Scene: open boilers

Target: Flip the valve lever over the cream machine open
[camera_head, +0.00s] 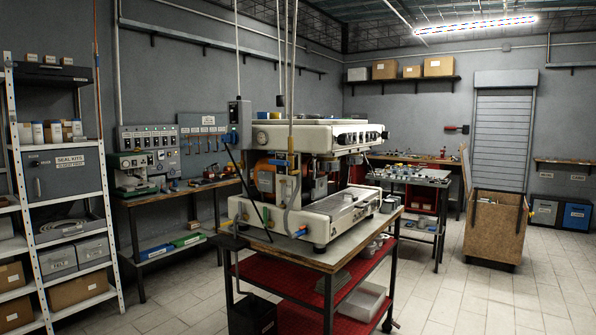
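The cream machine (322,137) stands on a wood-topped workbench (318,258) in the middle of the head view, with its lower front open. Several thin pipes (292,60) come down from above to its near side. Whether this fitting is the valve lever, and which way a lever points, is too small to tell. Neither of my grippers is in view.
A wheeled wooden crate (494,228) stands at the right. Shelving (110,200) with boxes lines the left edge, and a side bench (180,193) runs along the back-left wall. The tiled floor (450,290) is clear in front of the crate and right of the workbench.

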